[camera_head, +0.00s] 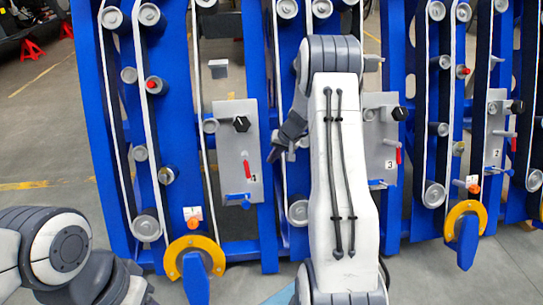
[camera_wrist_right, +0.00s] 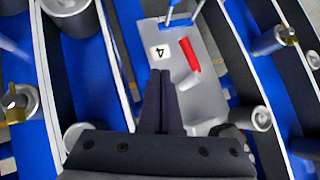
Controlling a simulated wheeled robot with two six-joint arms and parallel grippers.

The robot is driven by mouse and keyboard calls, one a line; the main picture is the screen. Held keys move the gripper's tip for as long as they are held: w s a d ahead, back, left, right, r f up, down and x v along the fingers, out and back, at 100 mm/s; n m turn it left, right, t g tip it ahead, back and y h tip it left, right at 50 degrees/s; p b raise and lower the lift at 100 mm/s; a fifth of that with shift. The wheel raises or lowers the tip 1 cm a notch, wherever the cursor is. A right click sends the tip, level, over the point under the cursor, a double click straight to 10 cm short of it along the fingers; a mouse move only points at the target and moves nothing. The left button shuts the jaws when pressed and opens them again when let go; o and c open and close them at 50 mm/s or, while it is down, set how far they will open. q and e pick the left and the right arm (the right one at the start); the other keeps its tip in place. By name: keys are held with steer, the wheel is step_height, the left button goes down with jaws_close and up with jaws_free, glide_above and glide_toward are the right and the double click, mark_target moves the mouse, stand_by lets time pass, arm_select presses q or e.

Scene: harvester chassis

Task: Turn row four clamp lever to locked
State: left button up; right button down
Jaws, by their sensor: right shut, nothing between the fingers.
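The row four panel (camera_head: 226,142) is a grey plate marked 4, with a black knob (camera_head: 241,124), a short red lever (camera_head: 247,169) and a blue handle (camera_head: 238,198) at its bottom. In the right wrist view the plate (camera_wrist_right: 205,100) shows the red lever (camera_wrist_right: 190,55) running from a grey pin, with the blue handle (camera_wrist_right: 180,22) beyond. My right gripper (camera_head: 272,157) is shut and empty, just right of this panel. In the wrist view its fingertips (camera_wrist_right: 161,74) appear left of the red lever; contact cannot be told. My left gripper is out of view.
Grey panel 3 (camera_head: 379,145) stands to the right, partly behind my right arm, and panel 2 (camera_head: 494,130) is further right. Blue uprights, belts and grey rollers (camera_head: 146,226) surround them. A yellow-rimmed blue part (camera_head: 195,270) stands in front at the lower left.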

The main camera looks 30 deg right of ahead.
mark_target(247, 168)
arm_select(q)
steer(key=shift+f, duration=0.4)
arm_select(e)
steer(key=w+a+f, duration=0.4)
steer(key=f, duration=0.2)
steer(key=shift+w+a, duration=0.15)
steer(key=shift+w, duration=0.15)
arm_select(q)
steer(key=shift+b, duration=0.3)
arm_select(e)
steer(key=shift+f, duration=0.15)
